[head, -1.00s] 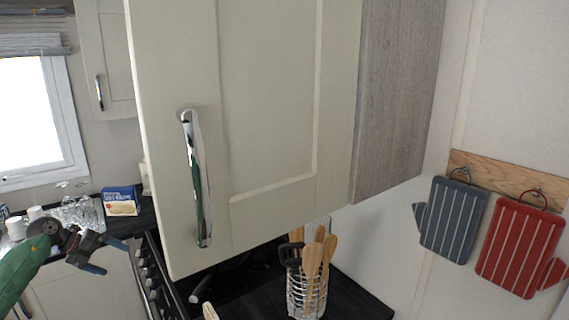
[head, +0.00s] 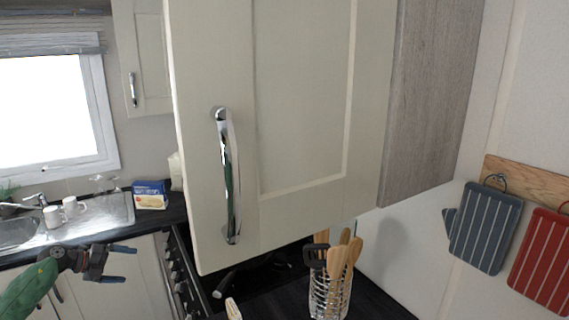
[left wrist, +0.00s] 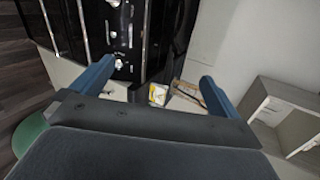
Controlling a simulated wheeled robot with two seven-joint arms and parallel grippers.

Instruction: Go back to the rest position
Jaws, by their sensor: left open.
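My left gripper (head: 117,263) is at the lower left of the head view, in front of the base cabinets below the counter. Its two blue-tipped fingers are apart, with nothing between them. In the left wrist view the open fingers (left wrist: 155,82) stand wide apart, and the cooker front shows beyond them. My green left arm (head: 27,294) comes in from the lower left corner. My right gripper is not in view.
A large cream wall cupboard (head: 300,110) with a chrome handle (head: 228,175) fills the middle. A wire utensil holder (head: 328,298) stands on the dark counter. Oven mitts (head: 485,230) hang at right. A blue box (head: 150,195), white mugs (head: 70,208) and sink (head: 18,232) are at left.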

